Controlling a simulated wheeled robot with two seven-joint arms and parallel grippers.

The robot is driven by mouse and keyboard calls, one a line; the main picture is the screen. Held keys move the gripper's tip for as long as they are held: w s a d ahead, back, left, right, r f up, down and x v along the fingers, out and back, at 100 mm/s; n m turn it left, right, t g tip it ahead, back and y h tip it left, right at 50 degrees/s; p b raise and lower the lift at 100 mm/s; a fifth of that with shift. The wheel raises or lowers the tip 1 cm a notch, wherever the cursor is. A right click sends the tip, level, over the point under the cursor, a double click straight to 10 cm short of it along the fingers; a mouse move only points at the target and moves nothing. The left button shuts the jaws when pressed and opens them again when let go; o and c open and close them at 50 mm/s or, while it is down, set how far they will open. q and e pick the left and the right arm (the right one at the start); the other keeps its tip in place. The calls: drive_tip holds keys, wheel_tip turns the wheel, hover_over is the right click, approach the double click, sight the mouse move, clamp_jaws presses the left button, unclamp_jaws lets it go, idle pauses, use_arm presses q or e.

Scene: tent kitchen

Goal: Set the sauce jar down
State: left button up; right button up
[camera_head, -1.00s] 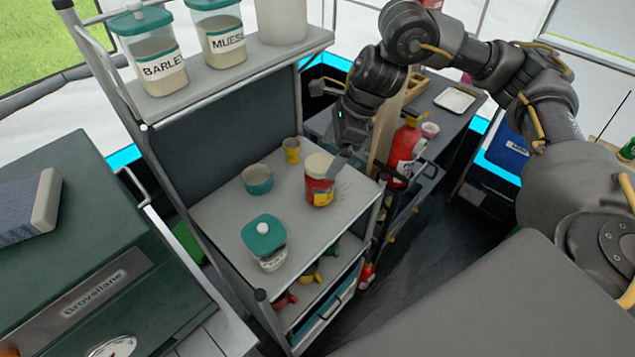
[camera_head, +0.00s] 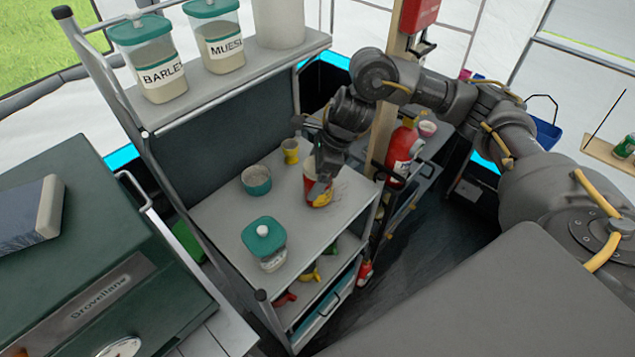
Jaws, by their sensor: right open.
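The sauce jar (camera_head: 312,188), red and yellow with a pale lid, stands on the grey middle shelf (camera_head: 295,225) of the rack, near its right edge. My right gripper (camera_head: 325,182) is open and reaches down over the jar from above right. It hides much of the jar's lid and right side. I cannot tell whether its fingers touch the jar. My left gripper is not in view.
Labelled jars (camera_head: 218,38) stand on the top shelf. A red fire extinguisher (camera_head: 401,153) is just right of the rack.

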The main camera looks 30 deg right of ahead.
drive_tip(key=c, duration=1.5)
drive_tip(key=shift+w+r, duration=0.1)
drive_tip(key=shift+r, duration=0.05)
drive_tip(key=v, duration=0.1)
drive_tip(key=b+v, duration=0.1)
drive_tip(key=v, duration=0.1)
drive_tip(key=shift+w+a+r+b, duration=0.1)
drive_tip(key=shift+r+b, duration=0.2)
drive_tip(key=shift+r, duration=0.15)
drive_tip(key=s+d+r, duration=0.2)
drive_tip(key=d+r, duration=0.1)
drive_tip(key=s+d+r+b, duration=0.1)
drive_tip(key=s+d+r, duration=0.2)
drive_tip(key=d, duration=0.1)
drive_tip(key=s+d+r, duration=0.3)
drive_tip(key=shift+s+d, duration=0.2)
drive_tip(key=shift+d, duration=0.05)
